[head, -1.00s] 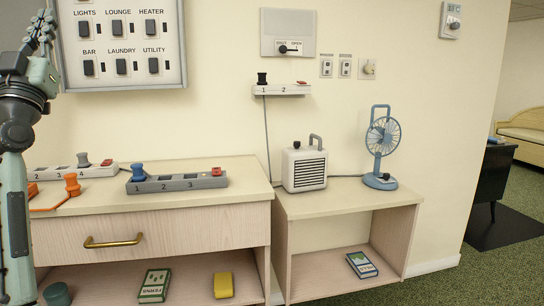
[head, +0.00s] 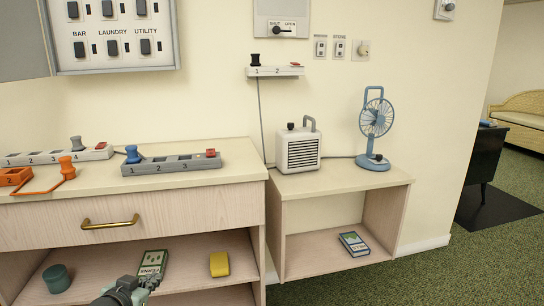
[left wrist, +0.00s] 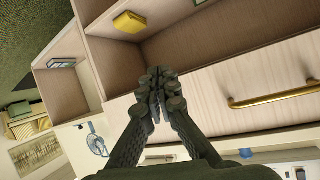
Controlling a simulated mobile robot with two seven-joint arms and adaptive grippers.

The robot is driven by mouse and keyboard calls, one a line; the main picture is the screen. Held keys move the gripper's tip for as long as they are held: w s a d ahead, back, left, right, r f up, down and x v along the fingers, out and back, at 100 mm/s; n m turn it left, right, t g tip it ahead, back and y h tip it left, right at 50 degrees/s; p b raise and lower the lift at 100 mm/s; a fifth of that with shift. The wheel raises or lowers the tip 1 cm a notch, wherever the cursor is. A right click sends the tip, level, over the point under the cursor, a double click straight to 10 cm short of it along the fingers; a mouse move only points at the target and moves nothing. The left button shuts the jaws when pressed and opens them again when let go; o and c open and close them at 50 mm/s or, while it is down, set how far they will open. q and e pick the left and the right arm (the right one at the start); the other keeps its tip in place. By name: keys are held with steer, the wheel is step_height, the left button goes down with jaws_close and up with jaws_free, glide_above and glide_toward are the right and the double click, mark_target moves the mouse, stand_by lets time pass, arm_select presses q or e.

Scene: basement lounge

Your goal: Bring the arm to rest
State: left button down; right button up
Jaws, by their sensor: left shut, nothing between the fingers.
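My left gripper (head: 122,292) is low in the head view, at the bottom edge, in front of the wooden cabinet (head: 190,200) and its lower open shelf. In the left wrist view its two dark fingers (left wrist: 158,82) are closed together with nothing between them, against the drawer front and the open shelf. Its arm is mostly out of the head view. My right gripper is not in view.
The drawer has a brass handle (head: 110,222). A grey power strip (head: 172,164) lies on the cabinet top. A heater (head: 298,150) and a blue fan (head: 376,130) stand on the side table (head: 345,180). Green carpet (head: 470,265) is open at right.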

arm_select(q)
steer(key=s+d+f+g, duration=0.1)
steer(key=s+f+g, duration=0.3)
steer(key=s+f, duration=0.8)
steer(key=s+d+f+g+y, duration=0.1)
steer(key=s+f+g, duration=0.4)
steer(key=s+f, duration=0.8)
steer(key=s, duration=0.6)
steer(key=shift+s+d+f+n+g+y, duration=0.25)
steer(key=shift+s+f+n+g+y, duration=0.05)
steer(key=shift+n, duration=0.1)
